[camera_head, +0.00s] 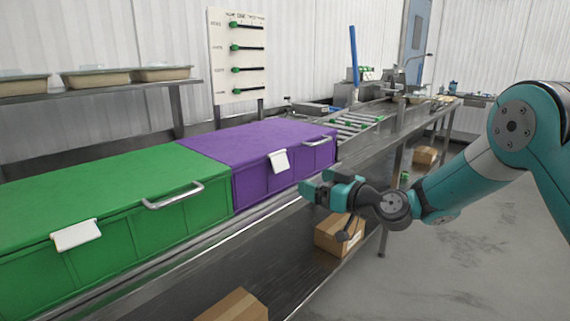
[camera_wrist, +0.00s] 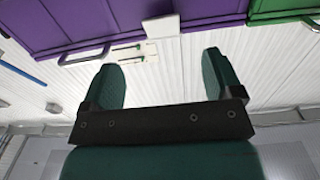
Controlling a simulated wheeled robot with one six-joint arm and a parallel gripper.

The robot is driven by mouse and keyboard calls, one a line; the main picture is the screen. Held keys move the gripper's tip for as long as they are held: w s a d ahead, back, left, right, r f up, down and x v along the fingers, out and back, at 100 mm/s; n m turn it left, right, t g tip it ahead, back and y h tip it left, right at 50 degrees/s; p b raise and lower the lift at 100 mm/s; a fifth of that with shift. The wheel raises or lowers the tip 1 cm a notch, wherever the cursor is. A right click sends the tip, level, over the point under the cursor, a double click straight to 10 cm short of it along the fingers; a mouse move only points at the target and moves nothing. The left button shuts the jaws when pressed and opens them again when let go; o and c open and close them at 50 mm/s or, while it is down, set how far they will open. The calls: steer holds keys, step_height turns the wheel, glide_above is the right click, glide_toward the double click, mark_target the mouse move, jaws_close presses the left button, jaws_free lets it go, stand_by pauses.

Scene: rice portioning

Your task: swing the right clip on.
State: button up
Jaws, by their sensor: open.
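The purple box (camera_head: 262,155) stands on the bench right of the green box (camera_head: 110,187), lid down. A white clip (camera_head: 278,161) is at the purple lid's front edge; it also shows in the wrist view (camera_wrist: 162,26). I cannot tell whether it is latched. Another white clip (camera_head: 76,235) is on the green box's front. My gripper (camera_head: 312,184) is in front of the purple box's right part, right of and below its clip, apart from it. In the wrist view my gripper (camera_wrist: 162,72) is open, with nothing between the fingers.
Metal handles stick out from the purple box (camera_head: 318,142) and the green box (camera_head: 173,196). A roller conveyor (camera_head: 352,124) lies beyond the purple box. Cardboard boxes (camera_head: 338,234) sit on the lower shelf. A shelf (camera_head: 108,87) with trays runs along the wall.

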mark_target(283, 169)
steer(key=p+x, duration=0.2)
steer(key=x, duration=0.9)
steer(key=shift+f, duration=0.1)
steer(key=c, duration=0.9)
